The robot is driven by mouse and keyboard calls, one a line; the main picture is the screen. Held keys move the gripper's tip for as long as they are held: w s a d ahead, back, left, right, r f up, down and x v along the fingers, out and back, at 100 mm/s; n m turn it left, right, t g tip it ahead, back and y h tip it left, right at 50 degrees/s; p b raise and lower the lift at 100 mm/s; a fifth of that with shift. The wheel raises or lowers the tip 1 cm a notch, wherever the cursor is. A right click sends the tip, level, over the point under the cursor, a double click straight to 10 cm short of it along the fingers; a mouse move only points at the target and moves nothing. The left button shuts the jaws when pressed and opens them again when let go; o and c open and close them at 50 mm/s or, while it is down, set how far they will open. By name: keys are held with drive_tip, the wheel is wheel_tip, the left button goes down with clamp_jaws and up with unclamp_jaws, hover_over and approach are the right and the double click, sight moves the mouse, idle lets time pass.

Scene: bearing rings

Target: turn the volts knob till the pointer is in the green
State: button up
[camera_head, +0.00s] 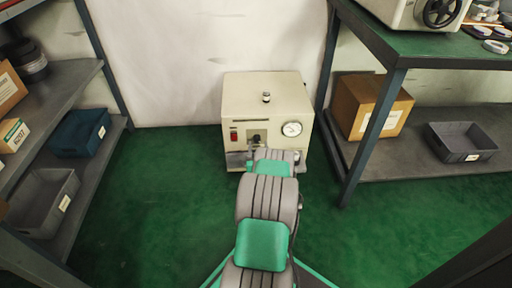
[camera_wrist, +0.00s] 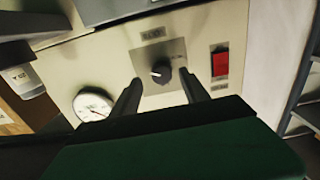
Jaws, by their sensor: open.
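The dark round volts knob (camera_wrist: 160,72) with a pale pointer mark sits on a grey plate on the front of a cream box (camera_head: 265,94). Its label is too blurred to read. In the wrist view my gripper (camera_wrist: 160,93) is open, with one dark finger on each side of the knob's near edge. I cannot tell whether the fingers touch it. The round white dial (camera_wrist: 93,105) shows left of the knob in the wrist view, and right of it in the head view (camera_head: 292,129). Its needle is small, and I cannot make out a green zone.
A red switch (camera_wrist: 220,64) sits right of the knob in the wrist view. The box stands on the green floor against a white wall. A bench with a cardboard box (camera_head: 371,104) and grey bin (camera_head: 462,142) is right; shelves (camera_head: 70,180) are left.

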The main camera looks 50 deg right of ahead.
drive_tip(key=shift+x, duration=1.2)
clamp_jaws()
drive_tip(key=shift+a, duration=0.15)
